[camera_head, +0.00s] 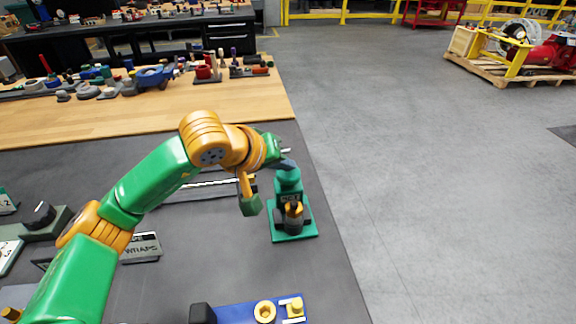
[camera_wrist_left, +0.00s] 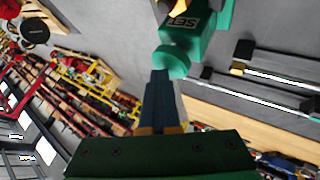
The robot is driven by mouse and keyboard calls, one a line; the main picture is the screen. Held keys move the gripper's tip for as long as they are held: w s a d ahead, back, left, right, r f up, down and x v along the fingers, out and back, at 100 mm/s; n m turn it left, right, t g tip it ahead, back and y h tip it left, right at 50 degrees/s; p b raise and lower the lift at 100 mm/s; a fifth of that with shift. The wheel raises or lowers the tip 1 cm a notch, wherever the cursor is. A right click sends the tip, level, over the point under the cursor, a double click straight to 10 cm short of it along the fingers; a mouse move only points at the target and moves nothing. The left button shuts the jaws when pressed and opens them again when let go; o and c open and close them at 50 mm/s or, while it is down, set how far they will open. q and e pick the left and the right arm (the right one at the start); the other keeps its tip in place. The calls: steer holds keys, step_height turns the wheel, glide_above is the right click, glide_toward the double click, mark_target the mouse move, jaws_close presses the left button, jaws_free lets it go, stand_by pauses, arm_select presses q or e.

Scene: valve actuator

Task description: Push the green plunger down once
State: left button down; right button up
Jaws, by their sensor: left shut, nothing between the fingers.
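The green device (camera_head: 292,226) stands upright on a square green base near the right edge of the dark table. Its round green plunger cap (camera_head: 288,173) is at the top, and it also shows in the wrist view (camera_wrist_left: 172,62). My left gripper (camera_head: 286,163) is shut and empty, with its fingertips right at the cap. In the left wrist view the dark fingers (camera_wrist_left: 161,78) point at the cap and overlap its near edge. I cannot tell whether they touch it. The body below the cap carries a label and a yellow part in front. My right gripper is not in view.
A blue plate with yellow parts (camera_head: 245,314) lies at the front of the table. A grey label block (camera_head: 141,248) and a black knob unit (camera_head: 42,218) are at left. Dark rails (camera_head: 207,187) lie behind my arm. Open floor lies beyond the table's right edge.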

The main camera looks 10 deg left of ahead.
mark_target(286, 175)
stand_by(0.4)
arm_select(q)
steer(key=shift+r+p, duration=1.1)
steer(key=shift+r, duration=0.3)
steer(key=shift+r, duration=0.1)
step_height(286, 175, up, 5)
steer(key=p, duration=0.3)
steer(key=shift+w, duration=0.1)
